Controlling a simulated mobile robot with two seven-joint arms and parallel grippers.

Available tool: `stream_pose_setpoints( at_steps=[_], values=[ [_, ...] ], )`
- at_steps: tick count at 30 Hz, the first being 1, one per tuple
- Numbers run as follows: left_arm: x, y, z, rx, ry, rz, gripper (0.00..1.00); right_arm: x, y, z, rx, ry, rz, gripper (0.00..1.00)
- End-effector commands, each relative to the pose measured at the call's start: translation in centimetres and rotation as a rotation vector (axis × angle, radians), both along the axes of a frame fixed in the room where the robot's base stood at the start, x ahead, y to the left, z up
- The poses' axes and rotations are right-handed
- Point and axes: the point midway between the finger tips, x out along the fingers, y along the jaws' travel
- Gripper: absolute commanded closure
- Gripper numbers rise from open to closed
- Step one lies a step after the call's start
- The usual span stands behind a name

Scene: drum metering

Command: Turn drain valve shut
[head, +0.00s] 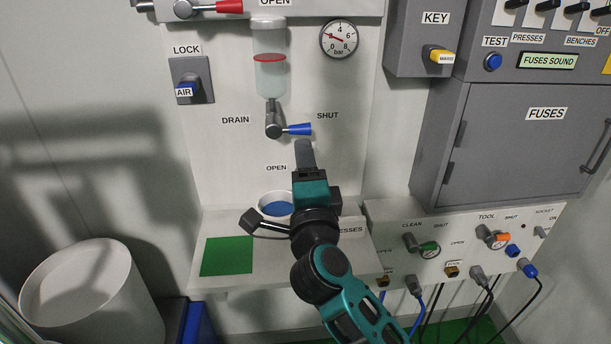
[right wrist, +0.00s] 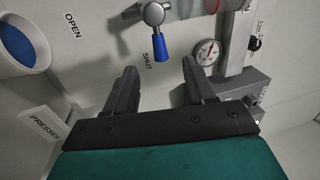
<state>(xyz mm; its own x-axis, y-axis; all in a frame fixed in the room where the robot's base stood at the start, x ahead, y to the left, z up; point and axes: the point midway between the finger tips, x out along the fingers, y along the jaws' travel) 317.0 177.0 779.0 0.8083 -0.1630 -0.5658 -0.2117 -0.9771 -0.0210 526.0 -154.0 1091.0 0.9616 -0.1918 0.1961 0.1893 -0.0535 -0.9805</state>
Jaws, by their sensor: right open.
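The drain valve (head: 273,120) is a grey metal body under a clear bowl (head: 270,75) with a red ring. Its blue-tipped lever (head: 299,129) points right, just below the SHUT label (head: 327,115). DRAIN is printed at left and OPEN below. My right gripper (head: 304,150) is just below the blue tip, apart from it. In the right wrist view, the gripper (right wrist: 162,75) is open and empty, with the blue lever (right wrist: 161,48) beyond and between its fingertips. My left gripper is not in view.
A white cup with blue inside (head: 276,208) and a green pad (head: 228,256) are on the shelf below. A gauge (head: 339,39) is at upper right, an AIR lock (head: 191,82) at left. A grey fuse cabinet (head: 515,150) juts out at right.

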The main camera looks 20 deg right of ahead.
Motion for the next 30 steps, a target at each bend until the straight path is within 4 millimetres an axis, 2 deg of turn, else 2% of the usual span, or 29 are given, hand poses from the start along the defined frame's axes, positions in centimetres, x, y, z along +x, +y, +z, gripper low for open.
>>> stream_pose_setpoints(
  at_steps=[3,7,23,26,30],
  values=[
    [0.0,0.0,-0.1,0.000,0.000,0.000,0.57,-1.6,0.3,-0.4,-0.001,0.000,0.002,0.45],
    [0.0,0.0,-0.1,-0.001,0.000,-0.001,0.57,-2.5,0.5,-0.5,-0.002,-0.002,0.001,0.45],
    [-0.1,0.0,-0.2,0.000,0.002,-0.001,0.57,-2.7,0.5,-0.6,-0.008,-0.004,0.000,0.45],
    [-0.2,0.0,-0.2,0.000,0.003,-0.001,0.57,-3.0,0.3,-0.8,-0.049,-0.018,-0.004,0.45],
    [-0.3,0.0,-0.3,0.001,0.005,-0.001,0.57,-4.1,0.2,-1.7,-0.194,-0.054,-0.003,0.45]
  ],
)
